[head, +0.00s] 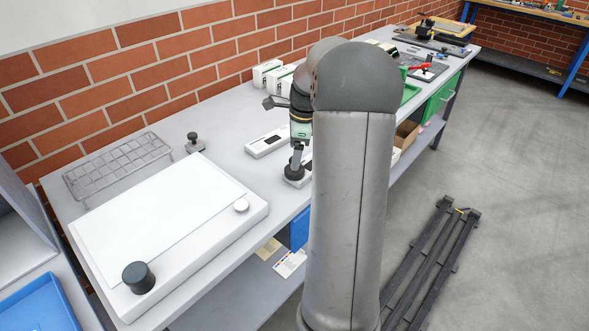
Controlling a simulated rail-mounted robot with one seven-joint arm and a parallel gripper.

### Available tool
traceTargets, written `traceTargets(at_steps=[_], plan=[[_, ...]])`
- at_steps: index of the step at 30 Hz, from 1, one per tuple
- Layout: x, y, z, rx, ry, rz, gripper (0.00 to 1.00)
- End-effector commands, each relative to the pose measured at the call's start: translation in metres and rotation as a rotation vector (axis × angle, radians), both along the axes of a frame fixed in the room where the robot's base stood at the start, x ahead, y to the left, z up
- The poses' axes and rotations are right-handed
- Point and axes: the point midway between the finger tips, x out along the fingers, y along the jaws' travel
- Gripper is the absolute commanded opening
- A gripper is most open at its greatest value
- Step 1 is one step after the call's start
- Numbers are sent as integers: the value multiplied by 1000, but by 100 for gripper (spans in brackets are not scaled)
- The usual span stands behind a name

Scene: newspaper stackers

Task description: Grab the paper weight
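Two dark pieces could be the paper weight, and I cannot tell which it is. One is a dark round cylinder (138,277) standing on the near corner of a white flat board. The other is a small dark knobbed piece (194,142) standing on the bench behind that board. My grey arm partly hides this area. The fingers are too small to read.
The white board (165,225) fills the near end of the grey bench (235,145). A wire rack (118,165) lies behind it near the brick wall. A flat white device (268,141) and white boxes (266,73) are farther along. A blue tray (40,305) is at lower left.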

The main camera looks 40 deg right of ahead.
Motion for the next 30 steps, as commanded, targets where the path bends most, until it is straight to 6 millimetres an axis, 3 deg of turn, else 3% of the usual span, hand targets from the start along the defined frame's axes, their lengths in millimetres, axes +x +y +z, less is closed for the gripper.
traceTargets(at_steps=[12, 20, 21, 27, 30], plan=[[-2, 3, -49, 1, 0, 0, 79], [-1, 4, -53, -1, -1, 0, 79], [-1, 4, -53, -1, -1, 0, 76], [-1, 4, -53, -1, -1, 0, 21], [-1, 3, -52, -1, -2, 1, 18]])
